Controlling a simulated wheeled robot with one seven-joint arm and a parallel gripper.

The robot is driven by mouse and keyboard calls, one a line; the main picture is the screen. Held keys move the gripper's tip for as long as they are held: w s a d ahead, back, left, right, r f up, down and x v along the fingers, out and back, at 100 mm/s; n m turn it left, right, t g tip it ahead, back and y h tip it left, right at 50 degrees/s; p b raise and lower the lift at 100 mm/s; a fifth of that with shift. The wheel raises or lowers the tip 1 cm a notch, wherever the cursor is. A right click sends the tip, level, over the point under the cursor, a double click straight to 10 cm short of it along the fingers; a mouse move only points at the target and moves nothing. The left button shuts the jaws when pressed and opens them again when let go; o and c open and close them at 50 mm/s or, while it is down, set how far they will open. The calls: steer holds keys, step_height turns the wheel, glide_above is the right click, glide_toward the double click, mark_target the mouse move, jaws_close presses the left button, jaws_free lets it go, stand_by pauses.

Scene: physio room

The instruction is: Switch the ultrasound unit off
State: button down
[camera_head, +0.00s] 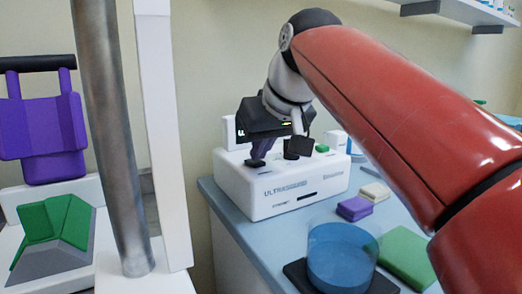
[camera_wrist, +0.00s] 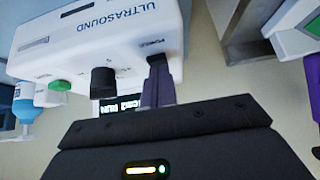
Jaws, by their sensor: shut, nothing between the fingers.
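The ultrasound unit (camera_head: 285,190) is a white box on the blue-grey counter, with its name on the front. It also shows upside down in the wrist view (camera_wrist: 90,40). My gripper (camera_head: 258,153) is over the left part of its top. Its shut, empty fingers (camera_wrist: 157,75) point at the spot marked POWER, by a dark switch (camera_head: 254,163). The fingertips mostly cover the switch in the wrist view, so I cannot tell its position or whether they touch it. A black knob (camera_wrist: 103,80) and a green button (camera_wrist: 60,86) are beside it. A partly hidden display (camera_wrist: 120,104) seems to read RUN.
A blue tub (camera_head: 342,262) on a dark pad, a green block (camera_head: 404,255), and purple (camera_head: 354,208) and cream (camera_head: 375,192) blocks lie on the counter in front. A blue bottle (camera_wrist: 22,108) stands by the unit. A metal post (camera_head: 112,150) rises at the left.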

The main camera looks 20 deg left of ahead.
steer(key=b, duration=0.1)
steer(key=f+b, duration=0.1)
steer(key=b, duration=0.1)
steer(key=shift+s+d+f+t+y, duration=0.1)
steer(key=shift+d+f+t+y, duration=0.1)
steer(key=shift+f+t+y, duration=0.1)
steer(key=shift+r+p, duration=0.4)
steer(key=shift+r, duration=0.15)
steer(key=shift+r+p, duration=0.75)
steer(key=shift+p, duration=0.2)
